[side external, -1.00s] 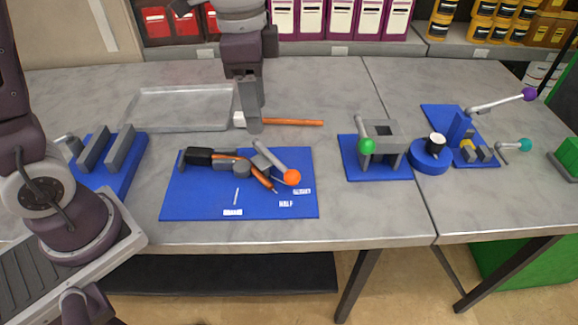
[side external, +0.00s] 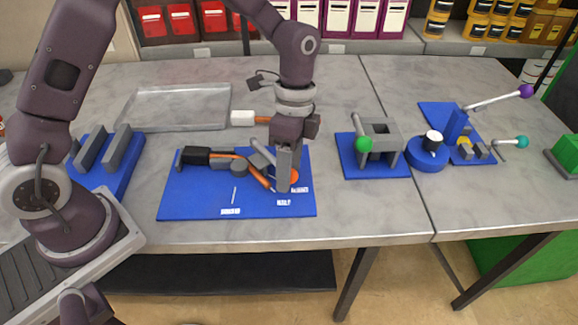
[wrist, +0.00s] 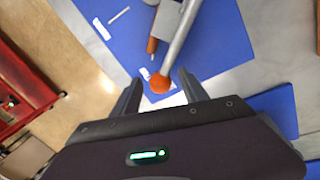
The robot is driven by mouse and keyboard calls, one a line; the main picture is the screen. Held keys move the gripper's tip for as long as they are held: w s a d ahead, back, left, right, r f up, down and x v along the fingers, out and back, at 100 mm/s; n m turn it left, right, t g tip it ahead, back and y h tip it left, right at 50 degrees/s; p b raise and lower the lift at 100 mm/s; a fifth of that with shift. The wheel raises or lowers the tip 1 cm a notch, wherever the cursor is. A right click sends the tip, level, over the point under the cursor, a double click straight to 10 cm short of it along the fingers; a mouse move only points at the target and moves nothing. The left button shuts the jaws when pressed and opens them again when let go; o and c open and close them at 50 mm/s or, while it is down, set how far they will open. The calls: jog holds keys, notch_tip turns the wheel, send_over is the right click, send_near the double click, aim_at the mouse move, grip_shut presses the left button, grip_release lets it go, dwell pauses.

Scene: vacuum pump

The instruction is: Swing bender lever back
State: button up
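The bender sits on a blue mat (side external: 190,200), with a black block (side external: 195,156) and grey parts. An orange-brown tube (side external: 257,176) runs through it, bent toward the front right. The bender lever (side external: 260,155) is a grey bar with an orange knob (side external: 294,174) at its front right end. In the wrist view the lever (wrist: 182,35) runs down to the knob (wrist: 159,84). My gripper (side external: 286,184) points down at the knob. In the wrist view my gripper (wrist: 162,92) is open, with the knob between its fingers in the picture; contact cannot be told.
A clear tray (side external: 175,107) and a white-and-orange tool (side external: 243,118) lie behind the mat. A grey fixture with a green knob (side external: 364,144) stands to the right. Further right are levers with purple (side external: 525,91) and teal (side external: 522,142) knobs. A blue fixture (side external: 105,165) is at left.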

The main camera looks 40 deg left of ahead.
grip_shut()
dwell(1.3)
